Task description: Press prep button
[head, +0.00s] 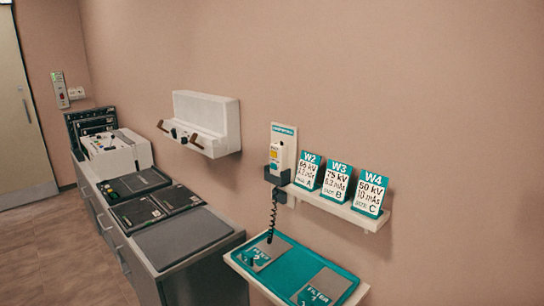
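No thing in view is legibly marked as a prep button. A white hand switch (277,155) with a yellow patch stands upright in a dark holder (276,178) on the wall. A white backing plate with a teal label is behind it, and a black coiled cord (273,214) hangs below. A console (117,152) with several small controls sits at the far end of the left counter; its controls are too small to read. Neither of my grippers is in view.
A wall shelf (337,209) holds cards W2 (307,171), W3 (336,182) and W4 (370,194). Below is a teal tray (291,262) with grey plates. A white wall unit (207,124) hangs above the counter (187,240). Floor is open at left, by a door (24,110).

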